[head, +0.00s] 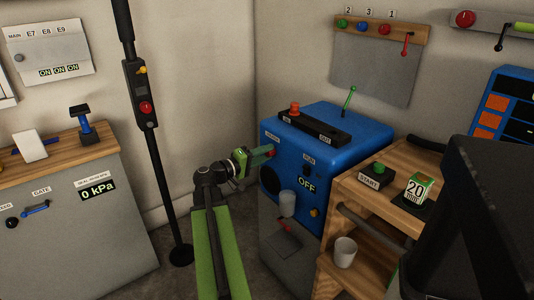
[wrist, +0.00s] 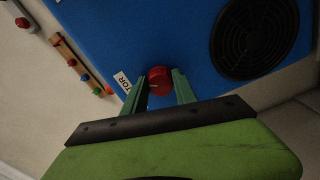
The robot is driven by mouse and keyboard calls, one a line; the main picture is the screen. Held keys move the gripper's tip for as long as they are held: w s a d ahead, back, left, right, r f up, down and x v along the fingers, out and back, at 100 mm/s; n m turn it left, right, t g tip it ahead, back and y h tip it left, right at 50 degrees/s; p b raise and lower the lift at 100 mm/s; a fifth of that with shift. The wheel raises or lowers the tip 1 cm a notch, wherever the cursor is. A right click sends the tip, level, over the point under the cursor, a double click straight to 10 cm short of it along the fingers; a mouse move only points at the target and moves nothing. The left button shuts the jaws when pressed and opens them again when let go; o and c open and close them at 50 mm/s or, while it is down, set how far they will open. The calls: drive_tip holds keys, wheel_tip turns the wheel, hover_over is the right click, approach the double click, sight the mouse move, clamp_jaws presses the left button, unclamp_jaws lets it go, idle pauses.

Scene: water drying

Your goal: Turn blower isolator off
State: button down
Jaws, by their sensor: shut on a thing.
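The blower is a blue machine (head: 345,138) with an "OFF" display on its front. Its isolator is a red round knob (wrist: 159,80) on the blue face, beside a white label ending in "TOR". My gripper (wrist: 160,88) is shut on this knob, with one green finger on each side of it. In the head view my gripper (head: 268,152) reaches the upper left of the blue front, and the knob is only partly visible there. A thin light mark shows on the knob; I cannot tell its setting.
A round black grille (wrist: 262,38) lies close to the knob. A wooden cart (head: 395,185) with a start button (head: 378,169), a "20 min" timer (head: 418,188) and a white cup (head: 345,250) stands at the right. A black pole (head: 155,150) stands left of my arm.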

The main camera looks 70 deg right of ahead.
drive_tip(key=n, duration=0.5)
drive_tip(key=shift+a+n, duration=0.1)
drive_tip(key=shift+n, duration=0.3)
idle(0.4)
drive_tip(key=c, duration=1)
unclamp_jaws()
drive_tip(key=v, duration=1.7)
drive_tip(key=shift+w+a, duration=0.15)
drive_tip(key=shift+a, duration=0.05)
